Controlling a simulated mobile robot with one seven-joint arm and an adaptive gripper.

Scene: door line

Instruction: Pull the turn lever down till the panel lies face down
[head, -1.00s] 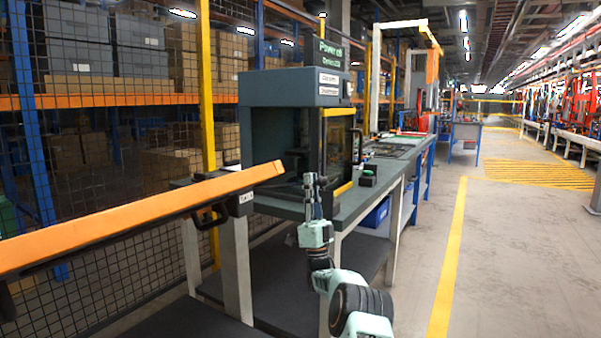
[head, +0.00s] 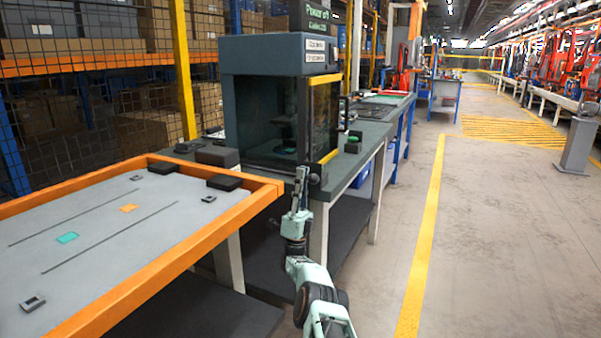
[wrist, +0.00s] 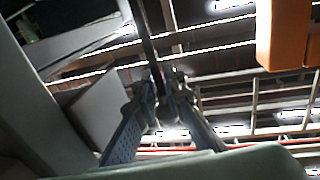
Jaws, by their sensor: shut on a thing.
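The panel is an orange-framed board (head: 275,187) at the left of the head view. Its light grey face shows, with teal and orange patches, thin dark lines and black blocks along the far end. My gripper (head: 302,178) is just right of the panel's right corner, in front of the cabinet. In the wrist view my gripper (wrist: 160,98) is shut on a dark bar (wrist: 149,45), which appears to be the turn lever. The lever cannot be made out clearly in the head view. An orange part, probably the panel's frame (wrist: 284,35), is at the wrist view's upper right.
A dark cabinet (head: 262,100) with a glass door stands on the workbench behind my gripper. Mesh fencing and shelving run behind the panel. A grey post (head: 577,146) stands at the right. The aisle floor (head: 490,230) is clear around the yellow line.

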